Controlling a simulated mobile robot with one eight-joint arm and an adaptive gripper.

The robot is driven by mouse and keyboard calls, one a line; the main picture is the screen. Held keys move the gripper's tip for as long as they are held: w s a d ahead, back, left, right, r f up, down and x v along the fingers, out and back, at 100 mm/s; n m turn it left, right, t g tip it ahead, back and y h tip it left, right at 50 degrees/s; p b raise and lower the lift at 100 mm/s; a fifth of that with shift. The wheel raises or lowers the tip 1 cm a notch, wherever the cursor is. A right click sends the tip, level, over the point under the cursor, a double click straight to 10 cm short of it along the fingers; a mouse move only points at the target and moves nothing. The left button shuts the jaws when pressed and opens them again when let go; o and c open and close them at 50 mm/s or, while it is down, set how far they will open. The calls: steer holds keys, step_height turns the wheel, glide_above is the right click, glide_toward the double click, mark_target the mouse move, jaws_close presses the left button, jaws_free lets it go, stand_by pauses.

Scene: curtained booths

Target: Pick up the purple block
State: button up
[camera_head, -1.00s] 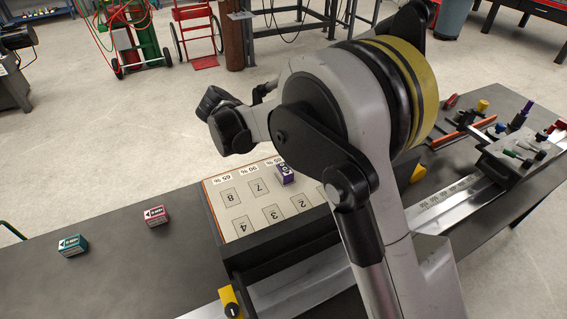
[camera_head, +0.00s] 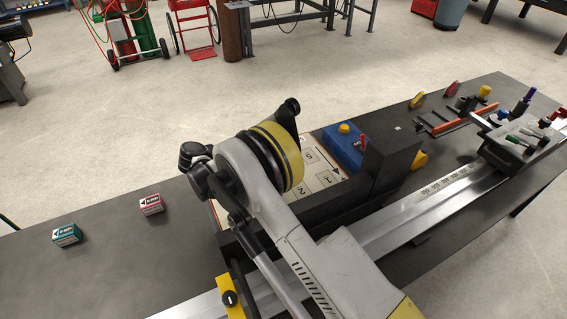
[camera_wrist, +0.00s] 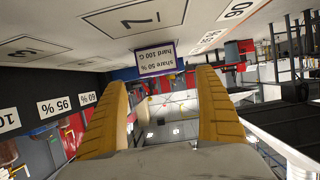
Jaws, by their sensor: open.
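The purple block (camera_wrist: 155,60) shows in the wrist view as a small box with a white printed label and purple edges. It rests on the pale numbered board (camera_wrist: 90,20), which appears upside down at the top of that view. My gripper (camera_wrist: 163,100) has two yellow fingers spread apart, with nothing between them. The block appears beyond the fingertips, roughly centred between them and not touching. In the head view my arm hides the block and much of the numbered board (camera_head: 318,181). My fingers cannot be made out there.
A red box (camera_head: 151,204) and a teal box (camera_head: 67,235) stand on the dark bench (camera_head: 110,265) at left. A blue box (camera_head: 341,149) with a yellow knob and a dark upright block (camera_head: 392,165) stand right of my arm. A metal rail (camera_head: 425,205) runs along the front.

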steer(key=b+x, duration=0.2)
steer(key=x, duration=0.2)
steer(key=shift+d+f, duration=0.15)
steer(key=shift+f, duration=0.15)
steer(key=shift+w+d+b, duration=0.15)
steer(key=shift+d+b, duration=0.15)
steer(key=shift+d, duration=0.1)
steer(key=c, duration=1.5)
steer(key=shift+r, duration=0.1)
